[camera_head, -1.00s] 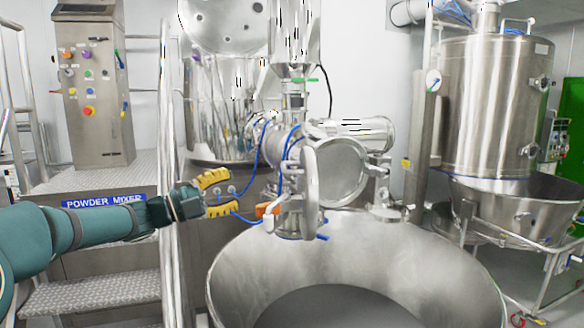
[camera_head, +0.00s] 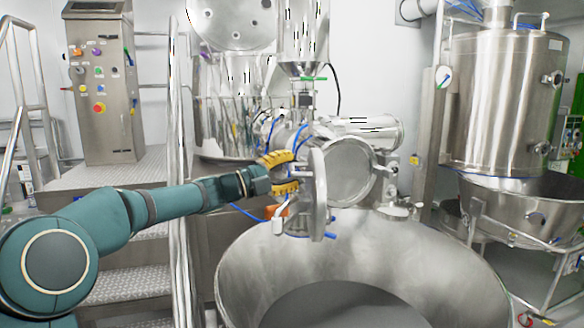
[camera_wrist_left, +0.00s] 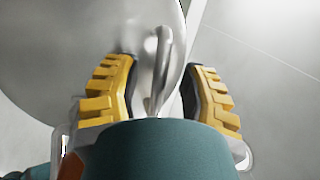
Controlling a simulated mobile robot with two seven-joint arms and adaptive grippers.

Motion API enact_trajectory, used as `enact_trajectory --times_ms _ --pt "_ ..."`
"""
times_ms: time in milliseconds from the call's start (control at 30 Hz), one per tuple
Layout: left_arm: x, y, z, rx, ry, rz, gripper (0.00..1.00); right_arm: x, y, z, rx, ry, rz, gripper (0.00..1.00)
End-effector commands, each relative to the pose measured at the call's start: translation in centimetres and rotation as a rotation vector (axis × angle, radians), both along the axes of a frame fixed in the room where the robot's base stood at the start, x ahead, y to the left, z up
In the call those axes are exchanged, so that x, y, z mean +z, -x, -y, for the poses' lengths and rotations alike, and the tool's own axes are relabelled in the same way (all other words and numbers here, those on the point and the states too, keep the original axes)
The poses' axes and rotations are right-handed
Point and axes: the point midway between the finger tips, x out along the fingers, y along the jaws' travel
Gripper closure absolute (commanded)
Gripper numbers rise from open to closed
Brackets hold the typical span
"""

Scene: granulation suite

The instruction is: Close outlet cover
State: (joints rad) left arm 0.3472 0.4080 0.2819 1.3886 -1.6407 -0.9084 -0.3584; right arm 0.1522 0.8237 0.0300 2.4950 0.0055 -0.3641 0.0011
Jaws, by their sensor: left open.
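The outlet cover (camera_head: 319,190) is a round steel disc, swung open and seen nearly edge-on in the head view. It stands in front of and left of the round steel outlet (camera_head: 350,172). My left gripper (camera_head: 295,172), with yellow fingers, is just left of the cover. In the left wrist view the gripper (camera_wrist_left: 158,85) is open, with its fingers on either side of a bent metal handle (camera_wrist_left: 162,60). The cover's grey face (camera_wrist_left: 70,40) fills the upper left there. I cannot tell whether either finger touches the handle. My right gripper is not in view.
A large open steel bowl (camera_head: 235,260) lies below the outlet. Blue hoses (camera_head: 300,135) and an orange-handled part (camera_head: 277,211) are close to the gripper. A control panel (camera_head: 100,85) and metal stairs with rails (camera_head: 180,200) stand left. A steel tank (camera_head: 500,100) stands right.

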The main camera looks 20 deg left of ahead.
Motion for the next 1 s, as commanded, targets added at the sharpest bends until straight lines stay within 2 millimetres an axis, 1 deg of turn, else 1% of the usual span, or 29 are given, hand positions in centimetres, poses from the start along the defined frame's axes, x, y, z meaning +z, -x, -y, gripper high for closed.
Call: enact_trajectory --times_ms 100,367,400,467,500,533,867,1000 --pt "0.08 -0.4 0.48 0.0 0.0 -0.001 0.58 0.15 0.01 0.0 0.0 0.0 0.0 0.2" --pt "0.06 -0.48 0.55 0.001 0.0 -0.002 0.58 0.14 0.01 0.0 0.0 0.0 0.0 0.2" --pt "0.06 -0.48 0.55 0.001 0.0 -0.002 0.55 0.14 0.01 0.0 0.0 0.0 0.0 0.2" --pt "0.06 -0.48 0.54 0.001 0.0 -0.002 0.76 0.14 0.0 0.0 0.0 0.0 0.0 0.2" --pt "0.06 -0.48 0.54 0.001 -0.001 -0.001 0.9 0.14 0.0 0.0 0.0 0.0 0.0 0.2" --pt "0.07 -0.47 0.53 0.001 -0.001 -0.001 1.0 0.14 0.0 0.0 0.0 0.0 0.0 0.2" --pt "0.09 -0.48 0.53 0.001 0.0 0.0 1.0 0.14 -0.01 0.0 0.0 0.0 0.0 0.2" --pt "0.09 -0.56 0.99 0.002 0.0 0.0 1.0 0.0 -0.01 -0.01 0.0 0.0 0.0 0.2"
